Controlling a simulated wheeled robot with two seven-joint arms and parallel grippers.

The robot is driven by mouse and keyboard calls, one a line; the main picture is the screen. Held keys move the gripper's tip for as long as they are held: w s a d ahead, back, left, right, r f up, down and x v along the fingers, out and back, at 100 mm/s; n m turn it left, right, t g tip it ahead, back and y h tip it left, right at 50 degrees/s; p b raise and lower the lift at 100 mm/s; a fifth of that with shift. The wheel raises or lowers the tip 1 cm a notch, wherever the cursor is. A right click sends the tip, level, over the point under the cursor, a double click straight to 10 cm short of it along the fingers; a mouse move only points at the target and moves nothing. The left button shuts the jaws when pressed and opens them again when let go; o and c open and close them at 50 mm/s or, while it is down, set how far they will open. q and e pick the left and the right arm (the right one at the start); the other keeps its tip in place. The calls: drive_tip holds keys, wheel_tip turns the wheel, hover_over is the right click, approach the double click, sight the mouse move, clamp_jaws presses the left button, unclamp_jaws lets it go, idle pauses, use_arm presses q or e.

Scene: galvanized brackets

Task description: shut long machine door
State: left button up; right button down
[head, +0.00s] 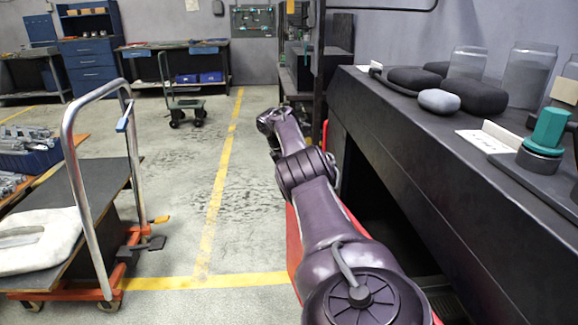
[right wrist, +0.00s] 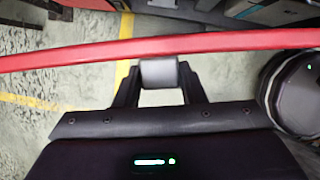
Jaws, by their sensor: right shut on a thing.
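The long machine (head: 440,185) is a dark, long cabinet on the right of the head view, with a dark open cavity under its top. Its red door (head: 293,250) shows as a narrow strip beside and partly behind my right arm. In the right wrist view the door is a thin red band (right wrist: 70,56) seen along its edge, crossing the whole picture. My right gripper (right wrist: 160,82) has its two dark fingers either side of a grey door handle (right wrist: 159,72) and is shut on it. My left gripper is in neither view.
Jars, dark rounded pieces and a green-topped item (head: 548,128) stand on the machine top. A trolley (head: 75,165) with an orange-red base stands at left, and a small cart (head: 187,105) farther back. Floor with yellow lines (head: 215,205) is clear between trolley and machine.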

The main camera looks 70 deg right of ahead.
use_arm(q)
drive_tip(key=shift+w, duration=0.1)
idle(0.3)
use_arm(e)
drive_tip(key=c, duration=0.9)
unclamp_jaws()
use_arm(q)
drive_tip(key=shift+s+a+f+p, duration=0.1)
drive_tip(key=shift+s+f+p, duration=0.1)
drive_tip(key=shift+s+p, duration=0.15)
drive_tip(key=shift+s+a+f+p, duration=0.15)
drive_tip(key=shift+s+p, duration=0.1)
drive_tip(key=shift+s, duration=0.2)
use_arm(e)
drive_tip(key=v, duration=0.8)
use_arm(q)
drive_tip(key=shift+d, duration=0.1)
use_arm(e)
drive_tip(key=shift+c, duration=0.2)
